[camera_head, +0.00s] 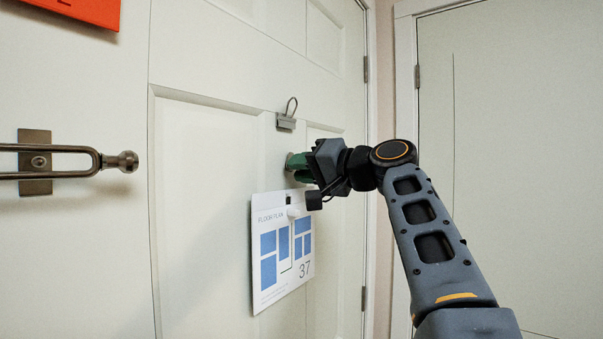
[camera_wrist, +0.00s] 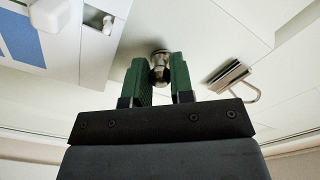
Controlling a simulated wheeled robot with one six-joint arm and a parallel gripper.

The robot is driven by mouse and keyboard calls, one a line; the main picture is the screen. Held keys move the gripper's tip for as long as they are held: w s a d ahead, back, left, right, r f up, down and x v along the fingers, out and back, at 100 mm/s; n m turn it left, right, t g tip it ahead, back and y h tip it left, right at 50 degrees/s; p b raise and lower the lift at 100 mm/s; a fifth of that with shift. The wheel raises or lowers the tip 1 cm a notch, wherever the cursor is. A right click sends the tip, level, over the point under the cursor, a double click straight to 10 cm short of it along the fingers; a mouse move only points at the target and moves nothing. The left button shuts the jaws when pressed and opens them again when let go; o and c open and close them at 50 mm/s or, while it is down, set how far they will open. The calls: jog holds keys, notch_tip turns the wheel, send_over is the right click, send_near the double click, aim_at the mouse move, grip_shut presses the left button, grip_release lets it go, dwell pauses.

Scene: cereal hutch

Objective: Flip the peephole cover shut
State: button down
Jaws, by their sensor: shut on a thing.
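The white door (camera_head: 200,200) carries a small round metal peephole fitting with its cover (camera_wrist: 159,60), seen between my fingertips in the wrist view. In the head view, my gripper (camera_head: 296,164) reaches the door from the right and hides most of this fitting. My gripper's green fingers (camera_wrist: 161,78) stand on either side of the metal piece and are shut on it. I take the held piece for the peephole cover, but its edges and its angle are too small to tell.
A metal clip with a wire loop (camera_head: 286,118) is on the door just above my gripper. A floor plan card (camera_head: 282,295) hangs just below. A lever handle (camera_head: 75,162) sticks out at the left, under an orange sign (camera_head: 85,8). Another door (camera_head: 510,120) stands at the right.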

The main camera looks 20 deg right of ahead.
jog(key=shift+w+d+n, duration=0.1)
jog(key=shift+n, duration=0.4)
dwell(0.3)
jog(key=c, duration=1)
grip_release()
jog(key=shift+d, duration=0.1)
jog(key=b+v, duration=0.2)
jog(key=v, duration=1.1)
jog(key=shift+s+d, duration=0.15)
jog(key=shift+s, duration=0.15)
